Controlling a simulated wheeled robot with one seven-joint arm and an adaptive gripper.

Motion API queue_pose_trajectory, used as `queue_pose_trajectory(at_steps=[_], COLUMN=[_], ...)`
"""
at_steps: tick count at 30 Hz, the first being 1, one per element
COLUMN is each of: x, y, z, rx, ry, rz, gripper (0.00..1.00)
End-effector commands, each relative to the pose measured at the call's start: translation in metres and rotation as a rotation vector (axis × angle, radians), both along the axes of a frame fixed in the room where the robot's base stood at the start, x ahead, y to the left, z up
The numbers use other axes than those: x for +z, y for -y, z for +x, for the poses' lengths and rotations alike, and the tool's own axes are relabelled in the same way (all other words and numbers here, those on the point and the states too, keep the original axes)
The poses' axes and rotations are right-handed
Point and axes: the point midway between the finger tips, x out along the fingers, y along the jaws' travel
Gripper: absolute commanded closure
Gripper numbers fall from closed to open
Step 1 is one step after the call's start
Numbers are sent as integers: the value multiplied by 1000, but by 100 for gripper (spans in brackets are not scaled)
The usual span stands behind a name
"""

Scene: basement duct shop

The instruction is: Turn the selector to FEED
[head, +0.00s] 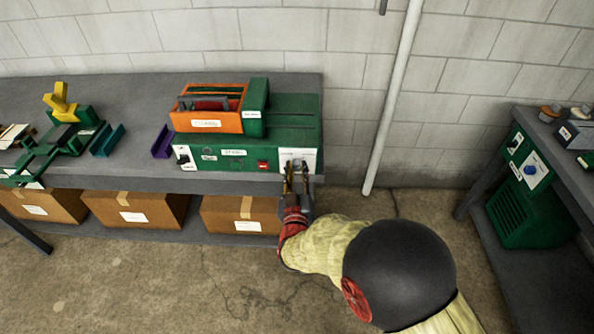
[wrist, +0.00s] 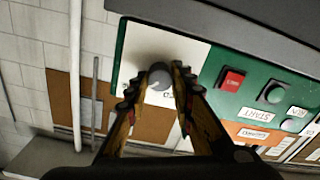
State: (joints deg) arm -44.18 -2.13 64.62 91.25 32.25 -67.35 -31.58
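The selector is a round grey knob (wrist: 159,75) on a white plate (wrist: 140,50) at one end of a green machine panel (wrist: 215,65). In the wrist view my gripper (wrist: 155,84) has its two fingers spread, one on either side of the knob, with a small gap seeming to show at each side. The plate's lettering is mostly hidden by the fingers, so I cannot read the knob's setting. In the head view my gripper (head: 297,176) is at the white plate (head: 311,156) at the machine's right end and covers the knob.
The green machine (head: 293,115) stands on a grey bench (head: 130,92), with an orange toolbox (head: 207,108) on it. A white pipe (head: 393,95) runs down the wall. Another bench (head: 553,150) stands right.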

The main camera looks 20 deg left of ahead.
Motion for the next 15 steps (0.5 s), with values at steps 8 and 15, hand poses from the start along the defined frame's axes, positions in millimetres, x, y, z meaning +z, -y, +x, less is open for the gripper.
queue_pose_trajectory(at_steps=[8, 15], x=[0, 0], y=[0, 0], z=[0, 0], rx=[0, 0], ry=[0, 0], rz=[0, -1], gripper=[94, 100])
